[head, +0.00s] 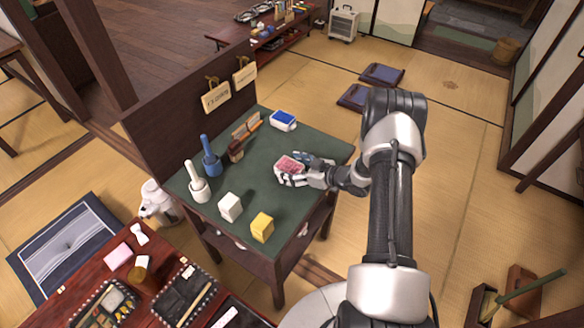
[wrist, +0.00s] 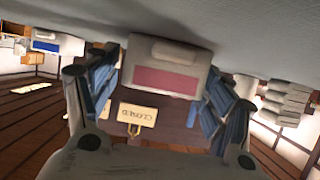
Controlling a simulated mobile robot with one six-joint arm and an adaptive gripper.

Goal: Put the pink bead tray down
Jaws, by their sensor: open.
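The pink bead tray (head: 290,163), white-sided with a pink top, sits on the green tabletop (head: 262,190) near its right side. In the wrist view the tray (wrist: 165,79) is between the fingers, against the grey-looking table surface along the top of the picture. My gripper (head: 293,174) is at the tray, its fingers open on either side of it. In the wrist view my gripper (wrist: 155,92) shows a blue-padded finger left and right of the tray. Small gaps seem to show beside it, but contact is hard to judge.
The table also holds a blue-topped tray (head: 283,120), a blue bottle-like object (head: 210,157), a white one (head: 197,184), a white block (head: 230,206) and a yellow block (head: 262,227). A dark panel with hanging signs (head: 216,97) stands behind. The table's middle is clear.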

